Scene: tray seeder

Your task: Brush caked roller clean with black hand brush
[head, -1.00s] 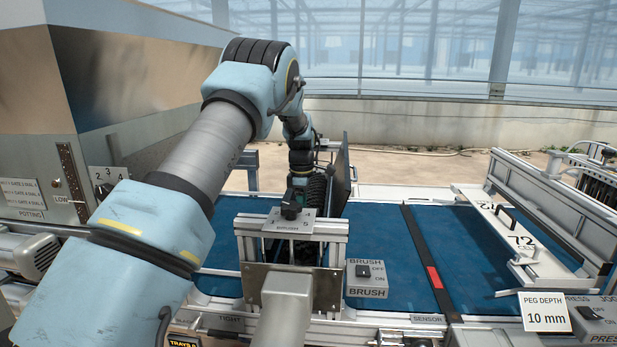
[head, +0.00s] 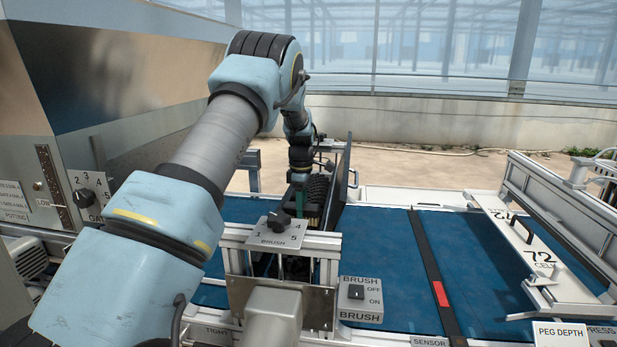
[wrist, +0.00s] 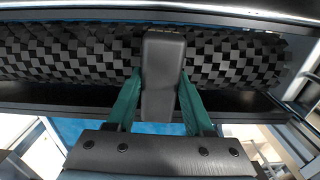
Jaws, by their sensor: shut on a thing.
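The roller (wrist: 75,60) spans the top of the wrist view, dark with a checkered pattern of black and grey blocks. Whether the lighter blocks are caked dirt I cannot tell. The black hand brush (wrist: 162,85) is between the green fingers of my gripper (wrist: 160,100), which is shut on it.
A dark upright panel (head: 340,182) stands just right of the roller. A dial plate (head: 278,232) and a BRUSH switch box (head: 360,298) stand in front. The blue belt (head: 385,240) is clear to the right, up to a white 72-cell plate (head: 520,240).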

